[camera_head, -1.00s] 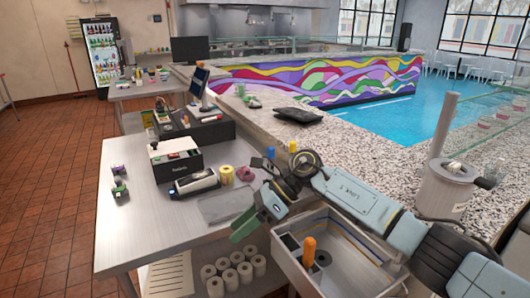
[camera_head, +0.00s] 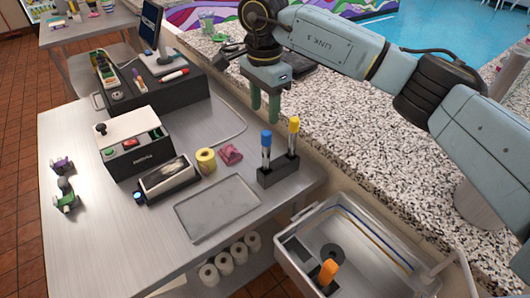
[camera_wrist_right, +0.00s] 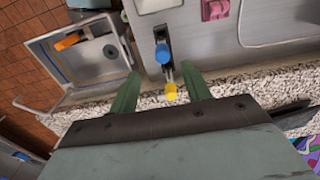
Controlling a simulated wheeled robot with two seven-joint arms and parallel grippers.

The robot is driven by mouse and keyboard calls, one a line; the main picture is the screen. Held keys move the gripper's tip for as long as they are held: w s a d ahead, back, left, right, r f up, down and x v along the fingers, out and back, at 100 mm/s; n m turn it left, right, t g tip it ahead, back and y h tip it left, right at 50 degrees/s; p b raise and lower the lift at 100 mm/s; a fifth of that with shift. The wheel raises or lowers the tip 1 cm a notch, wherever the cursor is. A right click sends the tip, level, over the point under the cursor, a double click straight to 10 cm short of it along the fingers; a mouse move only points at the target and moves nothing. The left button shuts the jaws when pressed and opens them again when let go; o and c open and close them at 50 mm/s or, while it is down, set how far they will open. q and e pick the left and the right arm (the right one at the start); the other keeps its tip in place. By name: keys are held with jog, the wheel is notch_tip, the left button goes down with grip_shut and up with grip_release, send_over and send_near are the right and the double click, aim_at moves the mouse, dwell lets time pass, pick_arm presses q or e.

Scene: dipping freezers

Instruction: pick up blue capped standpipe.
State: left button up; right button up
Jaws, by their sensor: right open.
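The blue capped standpipe (camera_head: 266,150) stands upright in a dark holder (camera_head: 278,171) on the metal table. A yellow capped standpipe (camera_head: 293,135) stands beside it in the same holder, to the right. My right gripper (camera_head: 265,112) is open and empty, pointing down above and just behind the two standpipes. In the right wrist view the blue cap (camera_wrist_right: 163,53) and the yellow cap (camera_wrist_right: 171,92) lie between and beyond the green fingers (camera_wrist_right: 160,85). The fingers touch neither pipe as far as I can tell. My left gripper is not in view.
A grey tray (camera_head: 218,208), a yellow roll (camera_head: 206,160) and a pink item (camera_head: 230,154) lie left of the holder. A metal basin (camera_head: 371,253) with an orange-handled item (camera_head: 328,272) is at the front right. A speckled counter (camera_head: 350,130) runs behind.

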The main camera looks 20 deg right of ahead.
aim_at(266, 132)
notch_tip(266, 132, down, 3)
jog(key=shift+r, duration=0.1)
jog(key=shift+w+f, duration=0.1)
jog(key=shift+f, duration=0.45)
jog(key=f, duration=0.1)
jog(key=f+p, duration=0.1)
jog(key=f, duration=0.2)
jog(key=shift+w+d+f+p, duration=0.15)
jog(key=shift+d+p, duration=0.15)
jog(key=shift+f, duration=0.3)
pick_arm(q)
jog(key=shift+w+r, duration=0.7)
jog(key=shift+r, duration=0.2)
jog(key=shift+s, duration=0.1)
pick_arm(e)
jog(key=shift+c, duration=0.5)
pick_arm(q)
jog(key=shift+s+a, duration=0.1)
pick_arm(e)
grip_shut()
